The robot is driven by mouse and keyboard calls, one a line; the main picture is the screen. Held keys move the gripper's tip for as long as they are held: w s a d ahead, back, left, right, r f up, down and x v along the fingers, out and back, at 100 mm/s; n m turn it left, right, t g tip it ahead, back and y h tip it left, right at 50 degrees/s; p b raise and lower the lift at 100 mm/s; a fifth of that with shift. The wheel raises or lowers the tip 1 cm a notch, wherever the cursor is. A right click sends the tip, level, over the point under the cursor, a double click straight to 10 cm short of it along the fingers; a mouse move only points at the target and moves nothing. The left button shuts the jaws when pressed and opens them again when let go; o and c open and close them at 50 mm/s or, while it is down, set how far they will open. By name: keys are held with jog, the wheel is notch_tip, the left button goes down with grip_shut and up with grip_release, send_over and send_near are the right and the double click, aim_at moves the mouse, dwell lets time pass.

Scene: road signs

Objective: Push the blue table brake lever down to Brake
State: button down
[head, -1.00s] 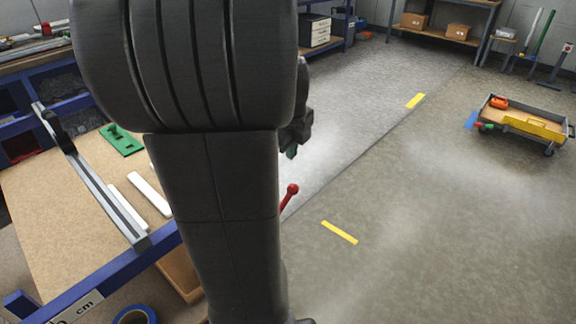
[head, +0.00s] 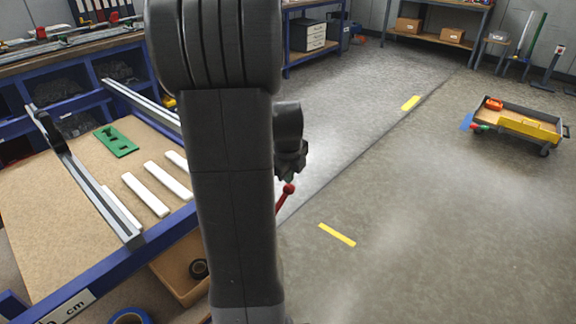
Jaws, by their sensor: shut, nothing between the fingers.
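The brake lever (head: 284,196) shows as a red rod with a round red knob, just right of my arm in the head view. It rises up and to the right, with its knob at the top. Its lower end, pivot and any Brake marking are hidden behind my arm. The blue table (head: 125,262) is at the left, partly covered by my arm. My gripper (head: 290,176) shows as a small dark shape just above the knob in the picture. It is shut and empty. I cannot tell whether it touches the knob.
White strips (head: 145,194), a green plate (head: 116,141) and metal rails (head: 92,190) lie on the tabletop. A wooden box (head: 180,272) is below its edge. A low cart (head: 515,125) stands far right.

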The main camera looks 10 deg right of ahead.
aim_at(291, 186)
jog(key=shift+x, duration=1.2)
jog(key=shift+d, duration=0.1)
jog(key=shift+w+d+f+g+y+p, duration=0.2)
jog(key=shift+w+d+g+y+p, duration=0.15)
jog(key=shift+p, duration=0.65)
jog(key=shift+w+d+f+g+y+p, duration=0.25)
jog(key=shift+d+f+y+p, duration=0.15)
jog(key=shift+p, duration=0.6)
notch_tip(291, 186, down, 15)
jog(key=w+d+m+g+y+p, duration=0.1)
jog(key=d+g+y+p, duration=0.1)
jog(key=g+y, duration=0.3)
jog(key=y+p, duration=0.1)
jog(key=y, duration=0.1)
jog(key=shift+w+f+g+y, duration=0.2)
jog(key=shift+w+g+y, duration=0.15)
jog(key=shift+g, duration=0.05)
